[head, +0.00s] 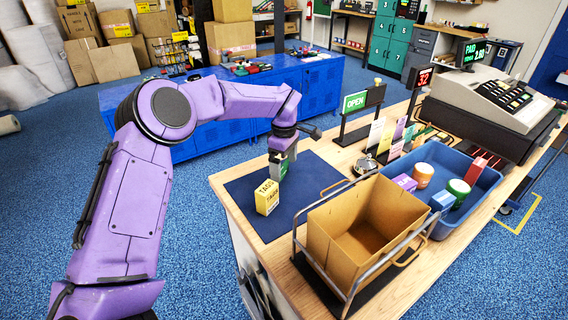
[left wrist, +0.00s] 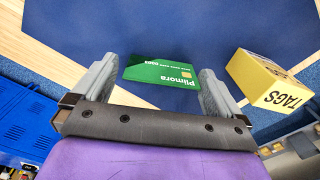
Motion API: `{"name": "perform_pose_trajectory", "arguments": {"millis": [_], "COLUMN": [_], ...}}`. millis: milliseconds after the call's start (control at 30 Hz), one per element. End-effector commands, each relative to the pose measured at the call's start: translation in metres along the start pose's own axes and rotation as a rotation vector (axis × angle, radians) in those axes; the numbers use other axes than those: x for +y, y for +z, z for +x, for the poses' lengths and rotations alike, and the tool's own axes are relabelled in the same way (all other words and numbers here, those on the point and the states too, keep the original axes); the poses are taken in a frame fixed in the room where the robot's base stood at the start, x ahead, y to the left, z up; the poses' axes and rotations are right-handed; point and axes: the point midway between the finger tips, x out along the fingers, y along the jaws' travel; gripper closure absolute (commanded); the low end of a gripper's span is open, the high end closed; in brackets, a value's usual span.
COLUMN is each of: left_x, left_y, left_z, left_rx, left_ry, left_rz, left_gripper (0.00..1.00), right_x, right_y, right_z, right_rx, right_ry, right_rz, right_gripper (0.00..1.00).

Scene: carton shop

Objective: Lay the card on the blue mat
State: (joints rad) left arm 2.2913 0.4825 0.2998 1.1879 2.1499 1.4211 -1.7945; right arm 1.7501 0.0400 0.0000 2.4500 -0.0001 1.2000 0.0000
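A green card marked "Plimora" (left wrist: 160,71) shows in the left wrist view, face to the camera, between the two fingers of my left gripper (left wrist: 158,66). It appears to lie flat on the blue mat (left wrist: 215,30), with narrow gaps to the fingers. In the head view my left gripper (head: 282,160) is low over the mat (head: 315,180), and a small green patch of the card (head: 284,171) shows at its fingertips; the rest is hidden. The fingers are wide apart. My right gripper is in neither view.
A yellow TAGS box (head: 267,197) stands on the mat close to my left gripper. An open carton (head: 345,245) in a metal frame and a blue tray (head: 478,190) with small goods stand to the right. An OPEN sign (head: 356,102) and a bell (head: 365,165) stand behind.

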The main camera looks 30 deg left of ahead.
Motion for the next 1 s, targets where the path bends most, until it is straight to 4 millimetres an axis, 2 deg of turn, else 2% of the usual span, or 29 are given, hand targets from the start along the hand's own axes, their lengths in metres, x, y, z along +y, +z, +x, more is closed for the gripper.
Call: {"name": "perform_pose_trajectory", "arguments": {"millis": [167, 400, 600, 1000], "left_x": [0.001, 0.002, 0.002, 0.002], "left_y": [0.000, 0.000, 0.000, 0.000], "left_z": [-0.011, -0.066, -0.099, -0.104], "left_rx": [-0.001, 0.000, 0.001, 0.000], "left_ry": [0.004, 0.004, 0.000, -0.002], "left_rz": [0.000, -0.002, 0.000, 0.000], "left_gripper": [0.00, 0.00, 0.00, 0.00], "right_x": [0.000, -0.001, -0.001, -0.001], "right_y": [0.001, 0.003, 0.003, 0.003], "right_z": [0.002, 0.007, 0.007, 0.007], "right_rx": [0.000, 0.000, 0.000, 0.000], "right_ry": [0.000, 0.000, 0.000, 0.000], "right_rz": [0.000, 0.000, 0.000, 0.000], "right_gripper": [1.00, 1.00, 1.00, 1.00]}}
